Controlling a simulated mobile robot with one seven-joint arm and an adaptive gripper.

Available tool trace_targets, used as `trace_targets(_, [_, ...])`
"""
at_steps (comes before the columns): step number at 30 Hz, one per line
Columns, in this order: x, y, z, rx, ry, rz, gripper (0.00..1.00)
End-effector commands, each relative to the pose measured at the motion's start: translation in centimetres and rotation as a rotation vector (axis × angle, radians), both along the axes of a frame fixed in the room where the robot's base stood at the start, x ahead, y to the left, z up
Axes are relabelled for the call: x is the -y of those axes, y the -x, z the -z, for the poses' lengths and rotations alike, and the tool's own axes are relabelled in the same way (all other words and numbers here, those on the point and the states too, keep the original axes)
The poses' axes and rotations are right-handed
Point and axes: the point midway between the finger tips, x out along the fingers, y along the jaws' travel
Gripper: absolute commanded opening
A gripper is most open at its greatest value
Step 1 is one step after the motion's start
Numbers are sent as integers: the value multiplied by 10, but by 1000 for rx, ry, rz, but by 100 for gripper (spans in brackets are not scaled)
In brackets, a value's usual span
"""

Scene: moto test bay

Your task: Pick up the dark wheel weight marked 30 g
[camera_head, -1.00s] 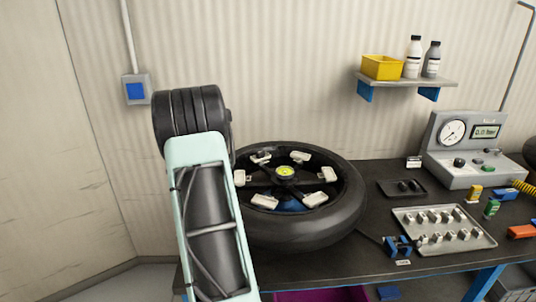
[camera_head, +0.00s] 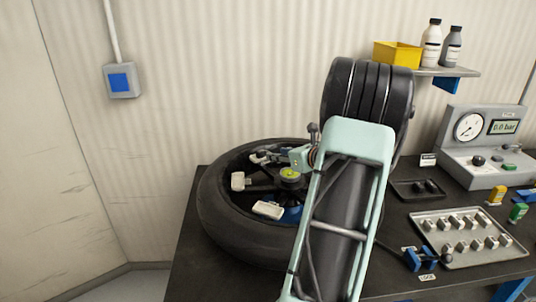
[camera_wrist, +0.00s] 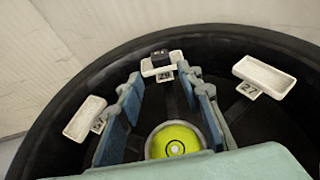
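A small dark wheel weight (camera_wrist: 160,54) lies on a white tray (camera_wrist: 147,71) at the far side of the wheel in the wrist view. Its marking is too small to read; the tag below the tray seems to read 29. My gripper (camera_wrist: 166,80) is open and empty, its blue-grey fingers pointing toward that tray, one to each side. The weight appears just beyond the fingertips; I cannot tell the height gap. The black wheel (camera_head: 235,236) lies flat on the bench with a yellow-green hub (camera_head: 290,173). My arm hides its right part in the head view.
Other white trays stand at the left (camera_wrist: 84,118) and right (camera_wrist: 264,76) in the wrist view, tagged and seemingly empty. The dark bench (camera_head: 190,270) also bears a metal tray of parts (camera_head: 470,258) and a gauge unit (camera_head: 485,150). A wall shelf (camera_head: 450,72) holds bottles and a yellow bin.

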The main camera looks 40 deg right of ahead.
Motion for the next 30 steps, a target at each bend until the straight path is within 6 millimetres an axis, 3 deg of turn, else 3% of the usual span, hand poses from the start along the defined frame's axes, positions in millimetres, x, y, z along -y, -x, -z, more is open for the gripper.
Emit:
trace_targets(6, [5, -32, 14, -1, 0, -2, 33])
trace_targets(13, [8, -49, 20, -3, 1, -3, 33])
trace_targets(21, [15, -84, 32, -3, 2, -2, 33])
trace_targets(30, [17, -89, 34, -4, 3, -2, 33])
